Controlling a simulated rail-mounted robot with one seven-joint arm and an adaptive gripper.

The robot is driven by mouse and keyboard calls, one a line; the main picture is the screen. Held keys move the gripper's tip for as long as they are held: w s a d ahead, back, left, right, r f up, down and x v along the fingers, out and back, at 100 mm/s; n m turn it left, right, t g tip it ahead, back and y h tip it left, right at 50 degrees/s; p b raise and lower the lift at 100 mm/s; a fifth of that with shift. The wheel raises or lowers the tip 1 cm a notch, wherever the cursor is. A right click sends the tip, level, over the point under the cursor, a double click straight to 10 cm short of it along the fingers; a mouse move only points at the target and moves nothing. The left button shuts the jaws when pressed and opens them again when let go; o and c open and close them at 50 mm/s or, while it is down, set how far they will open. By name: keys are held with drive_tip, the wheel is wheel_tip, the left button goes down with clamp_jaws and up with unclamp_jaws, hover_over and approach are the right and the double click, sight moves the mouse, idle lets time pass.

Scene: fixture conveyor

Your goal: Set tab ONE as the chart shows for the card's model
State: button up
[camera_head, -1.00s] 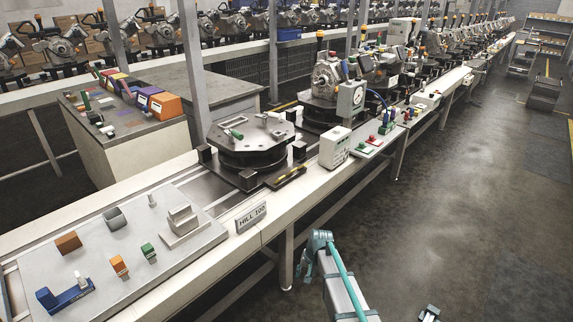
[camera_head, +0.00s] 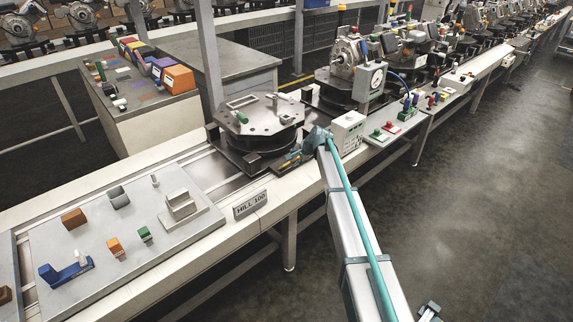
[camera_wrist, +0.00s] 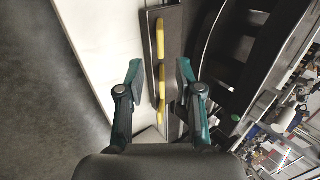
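A dark bar with two yellow strips (camera_wrist: 161,42) lies along the conveyor's edge in the wrist view. The same bar (camera_head: 289,161) sits at the front of the octagonal fixture plate (camera_head: 255,113) in the head view. My gripper (camera_wrist: 158,75) is open, with its teal fingers on either side of the bar and nothing held. It also shows beside the bar's right end in the head view (camera_head: 316,142). A sign reading MILL 100 (camera_head: 250,204) stands on the rail. I cannot read which tab is ONE, and I cannot identify the chart.
A white box with small markings (camera_head: 347,131) stands right of my gripper. A grey board (camera_head: 90,245) with several loose blocks lies at left. A machine with a dial (camera_head: 350,75) stands behind. The floor at right is clear.

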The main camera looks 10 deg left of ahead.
sight(287, 164)
drive_tip(key=p+x, duration=0.2)
drive_tip(key=x, duration=0.6)
drive_tip(key=shift+w+a+f, duration=0.2)
drive_tip(key=shift+a+f, duration=0.05)
drive_tip(key=shift+f, duration=0.05)
clamp_jaws()
